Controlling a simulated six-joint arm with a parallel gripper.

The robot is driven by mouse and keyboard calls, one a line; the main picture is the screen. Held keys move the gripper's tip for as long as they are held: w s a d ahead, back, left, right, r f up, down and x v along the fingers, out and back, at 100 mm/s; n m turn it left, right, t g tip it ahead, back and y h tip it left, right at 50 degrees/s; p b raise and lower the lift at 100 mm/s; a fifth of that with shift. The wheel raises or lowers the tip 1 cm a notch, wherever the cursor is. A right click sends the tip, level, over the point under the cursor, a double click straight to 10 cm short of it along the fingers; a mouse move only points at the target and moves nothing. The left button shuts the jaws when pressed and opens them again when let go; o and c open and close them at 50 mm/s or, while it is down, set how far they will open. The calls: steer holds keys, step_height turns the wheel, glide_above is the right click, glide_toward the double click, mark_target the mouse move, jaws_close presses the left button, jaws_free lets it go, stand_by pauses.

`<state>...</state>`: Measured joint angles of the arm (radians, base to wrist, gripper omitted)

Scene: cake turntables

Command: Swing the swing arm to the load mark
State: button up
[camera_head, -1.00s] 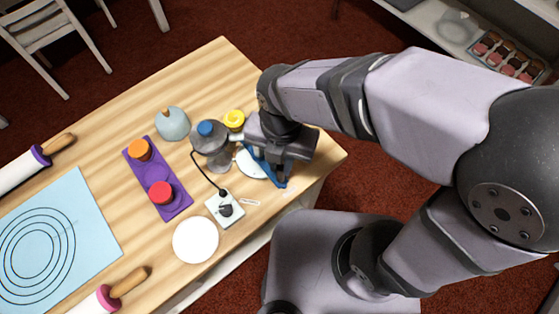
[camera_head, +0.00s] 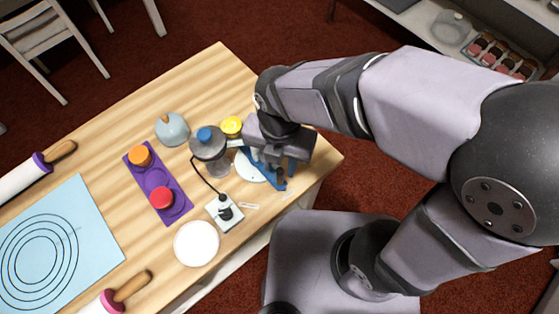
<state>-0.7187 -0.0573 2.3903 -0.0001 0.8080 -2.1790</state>
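My gripper (camera_head: 279,143) is low over the right end of the table, pointing down. A blue angled piece (camera_head: 265,166) shows right beneath it, over a white disc (camera_head: 249,168); I cannot tell for sure whether this piece is the swing arm. My gripper's body hides the fingertips, so I cannot see whether they are open or hold anything. A grey round head with a blue cap (camera_head: 204,134) stands just left of my gripper. A small white strip (camera_head: 250,206) lies below the blue piece; whether it is the load mark is unclear.
A white switch box (camera_head: 224,212) with a black cord stands left of the strip, and a white disc (camera_head: 196,243) lies below it.

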steer(key=shift+r+p, duration=2.5)
steer(key=shift+r, duration=0.25)
steer(key=m, duration=0.6)
steer(key=shift+w+a+m, duration=0.1)
steer(key=shift+m, duration=0.3)
steer(key=m, duration=0.4)
steer(key=shift+f, duration=0.15)
steer(key=m, duration=0.6)
steer(key=shift+s+d+f+m, duration=0.25)
steer(key=shift+f+m, duration=0.05)
steer(key=shift+m, duration=0.1)
steer(key=m, duration=0.3)
steer(key=shift+s+d+f, duration=0.2)
steer(key=w+d+m, duration=0.3)
steer(key=d+m, duration=0.9)
steer(key=d, duration=0.4)
steer(key=shift+d+f+m, duration=0.3)
steer(key=shift+f, duration=0.05)
